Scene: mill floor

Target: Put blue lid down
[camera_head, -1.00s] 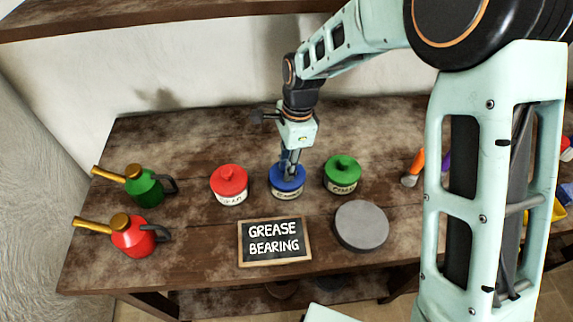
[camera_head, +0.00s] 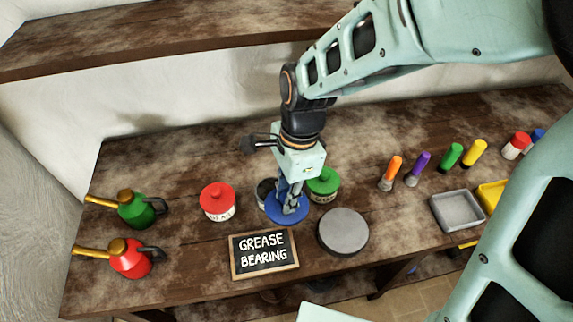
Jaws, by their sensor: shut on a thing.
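The blue lid (camera_head: 278,212) is off its tin. My gripper (camera_head: 291,200) is shut on it from above, fingers pointing down. The lid is in front of and slightly right of the white tin (camera_head: 264,190), which is partly hidden behind the lid and gripper. I cannot tell whether the lid touches the table. A round grey disc (camera_head: 343,231) lies flat to the right of the lid, and its top is bare.
A red-lidded tin (camera_head: 218,203) stands left, a green-lidded tin (camera_head: 324,184) right behind the lid. A "GREASE BEARING" board (camera_head: 264,253) lies in front. Green (camera_head: 136,209) and red (camera_head: 130,259) oil cans stand far left. Coloured markers and a grey tray (camera_head: 457,210) are right.

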